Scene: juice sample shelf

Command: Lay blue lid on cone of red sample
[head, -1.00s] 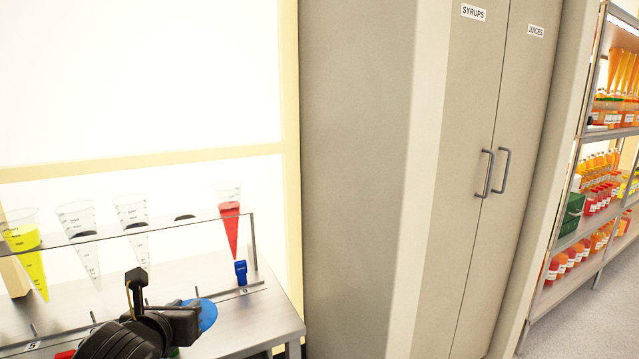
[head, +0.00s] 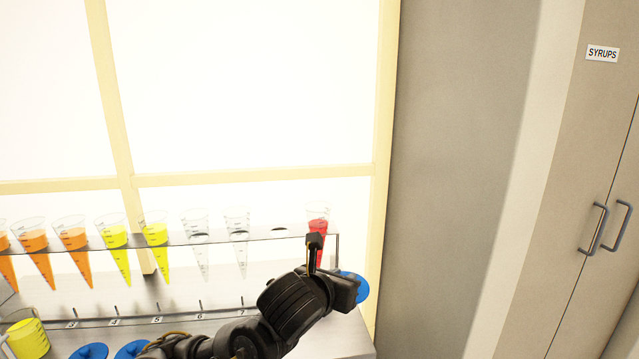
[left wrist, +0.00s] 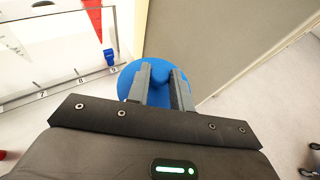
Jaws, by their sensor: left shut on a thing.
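The red sample is in a clear cone (head: 318,214) at the right end of the clear rack shelf. Its lower part is hidden behind my left gripper (head: 332,268) in the head view. In the left wrist view the red cone (left wrist: 93,18) shows at the upper left, with a blue piece (left wrist: 110,57) below it. My left gripper (left wrist: 163,78) is shut on the blue lid (left wrist: 131,72), a round disc. In the head view the lid (head: 354,288) shows behind the fingers, lower than the cone's rim and to its right. My right gripper is not in view.
Two empty cones (head: 196,235) and a bare hole (head: 280,230) lie left of the red cone. Yellow cones (head: 115,238) and orange cones (head: 72,240) stand further left. Other blue lids (head: 90,351) and a yellow-filled beaker (head: 28,338) are at the lower left. A tall cabinet (head: 470,150) stands right.

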